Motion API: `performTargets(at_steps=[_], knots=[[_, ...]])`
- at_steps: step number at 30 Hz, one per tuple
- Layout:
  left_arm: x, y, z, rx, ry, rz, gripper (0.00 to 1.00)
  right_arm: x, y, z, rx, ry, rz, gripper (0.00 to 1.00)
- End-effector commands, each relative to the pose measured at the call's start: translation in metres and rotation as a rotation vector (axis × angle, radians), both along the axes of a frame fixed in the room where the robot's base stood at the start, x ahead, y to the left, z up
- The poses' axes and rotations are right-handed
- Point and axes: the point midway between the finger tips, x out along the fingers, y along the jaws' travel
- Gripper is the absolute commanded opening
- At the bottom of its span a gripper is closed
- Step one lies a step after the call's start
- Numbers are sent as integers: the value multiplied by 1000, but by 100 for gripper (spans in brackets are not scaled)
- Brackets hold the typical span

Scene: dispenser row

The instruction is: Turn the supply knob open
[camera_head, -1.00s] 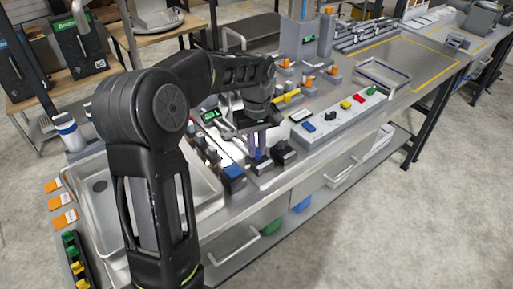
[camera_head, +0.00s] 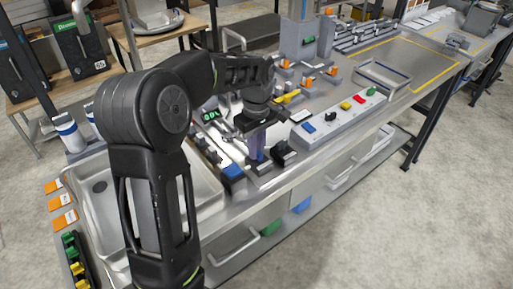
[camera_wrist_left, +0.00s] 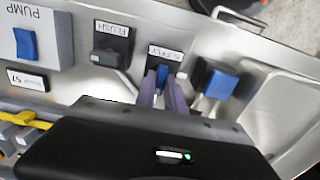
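The supply knob (camera_wrist_left: 162,76) is a blue bar on a black base under an upside-down "SUPPLY" label in the left wrist view. The purple fingers of my left gripper (camera_wrist_left: 163,84) stand on both sides of it and appear closed against it. In the head view my left gripper (camera_head: 257,148) reaches straight down at the front edge of the bench, and its fingers hide the knob there. My right gripper is not in view.
A black flush knob (camera_wrist_left: 107,55) stands beside the supply knob, and a blue-topped block (camera_wrist_left: 220,84) stands on its other side. A pump box with a blue switch (camera_wrist_left: 25,43) is farther left. A sink (camera_head: 205,182) and a button panel (camera_head: 340,118) flank the area.

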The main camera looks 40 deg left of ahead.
Motion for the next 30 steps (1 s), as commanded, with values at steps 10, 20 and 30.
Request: performTargets(at_steps=[10, 20, 30], knots=[[0, 0, 0, 0, -1, 1, 35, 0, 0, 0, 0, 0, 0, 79], [1, 0, 9, 0, -3, 0, 35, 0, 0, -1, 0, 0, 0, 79], [1, 0, 61, 1, -4, 0, 35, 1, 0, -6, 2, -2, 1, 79]])
